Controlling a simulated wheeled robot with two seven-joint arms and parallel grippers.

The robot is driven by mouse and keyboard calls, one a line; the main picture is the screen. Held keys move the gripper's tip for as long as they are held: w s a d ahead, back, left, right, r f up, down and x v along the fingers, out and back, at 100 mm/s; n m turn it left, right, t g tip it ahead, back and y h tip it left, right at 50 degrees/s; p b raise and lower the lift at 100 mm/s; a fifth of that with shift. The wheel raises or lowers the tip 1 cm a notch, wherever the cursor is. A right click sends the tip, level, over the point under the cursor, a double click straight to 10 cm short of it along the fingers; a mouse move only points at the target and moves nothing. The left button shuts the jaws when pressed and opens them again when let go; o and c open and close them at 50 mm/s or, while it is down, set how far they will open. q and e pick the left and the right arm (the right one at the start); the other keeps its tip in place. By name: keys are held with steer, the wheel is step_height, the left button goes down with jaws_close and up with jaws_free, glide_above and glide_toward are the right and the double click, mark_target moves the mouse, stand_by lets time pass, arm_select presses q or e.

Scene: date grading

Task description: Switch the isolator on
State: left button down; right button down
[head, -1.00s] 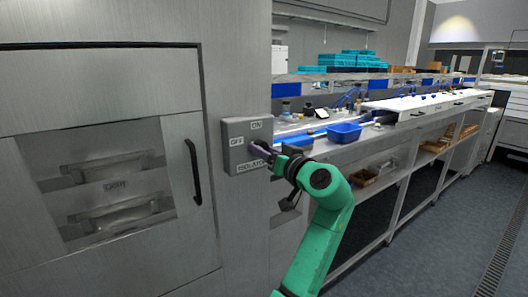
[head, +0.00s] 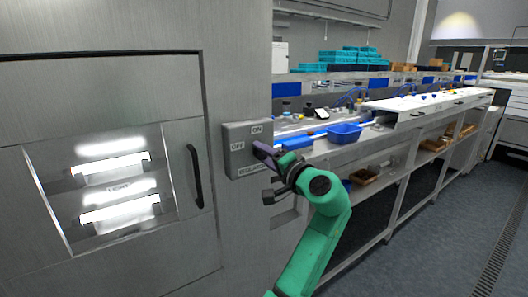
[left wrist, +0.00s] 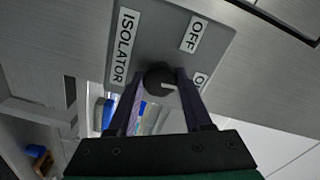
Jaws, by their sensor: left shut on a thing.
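The isolator is a grey box (head: 232,165) on the metal wall, with ON, OFF and ISOLATOR labels. In the head view the knob is hidden by my left gripper (head: 263,150). The left wrist view shows that gripper's two fingers on either side of the knob, shut on it. My right gripper is not in view.
Left of the isolator is a cabinet door with a black handle (head: 194,176) and a window with two bright lamps (head: 110,165) behind it. A bench with a blue bin (head: 345,133) and trays runs along the right. The floor at right is clear.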

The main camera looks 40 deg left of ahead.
arm_select(q)
steer(key=shift+m, duration=0.6)
steer(key=shift+c, duration=1.6)
jaws_free()
